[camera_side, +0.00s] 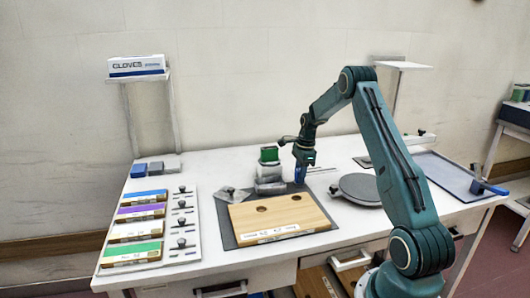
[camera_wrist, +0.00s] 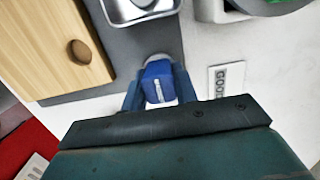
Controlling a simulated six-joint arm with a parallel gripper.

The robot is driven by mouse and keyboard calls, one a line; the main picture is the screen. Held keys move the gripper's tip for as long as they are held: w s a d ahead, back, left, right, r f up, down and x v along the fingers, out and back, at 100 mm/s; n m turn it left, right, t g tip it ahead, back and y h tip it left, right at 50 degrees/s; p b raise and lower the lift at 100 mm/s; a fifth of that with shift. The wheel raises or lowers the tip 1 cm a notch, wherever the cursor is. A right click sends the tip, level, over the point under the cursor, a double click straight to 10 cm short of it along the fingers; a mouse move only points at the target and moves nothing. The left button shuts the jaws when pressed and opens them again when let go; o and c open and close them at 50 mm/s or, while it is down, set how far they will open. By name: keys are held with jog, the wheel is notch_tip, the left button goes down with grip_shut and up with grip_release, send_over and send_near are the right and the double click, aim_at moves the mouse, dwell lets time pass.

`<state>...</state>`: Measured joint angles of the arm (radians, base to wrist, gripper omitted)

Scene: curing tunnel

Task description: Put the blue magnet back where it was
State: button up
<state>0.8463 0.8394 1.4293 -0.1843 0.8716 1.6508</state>
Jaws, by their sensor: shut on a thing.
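My gripper (camera_side: 301,182) points down near the back right corner of the dark grey mat (camera_side: 228,232), behind the wooden board. It is shut on a blue block with a pale mark, which looks like the blue magnet (camera_wrist: 158,82). The magnet sits between the two blue fingers in the wrist view. A grey rounded thing shows just beyond it, partly hidden. I cannot tell whether the magnet touches the surface below. The wooden board (camera_side: 279,221) has two round dark holes; one hole (camera_wrist: 80,51) also shows in the wrist view.
A metal tray (camera_wrist: 141,10) and a green-topped item (camera_side: 269,155) stand left of my gripper. A round grey plate (camera_side: 362,188) is to the right. Colored boxes (camera_side: 138,213) and small blocks (camera_side: 155,167) are at left.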

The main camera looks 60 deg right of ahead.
jog(key=shift+f, duration=0.15)
jog(key=o, duration=1.1)
notch_tip(320, 180, up, 12)
jog(key=s+d, duration=0.1)
dwell(0.5)
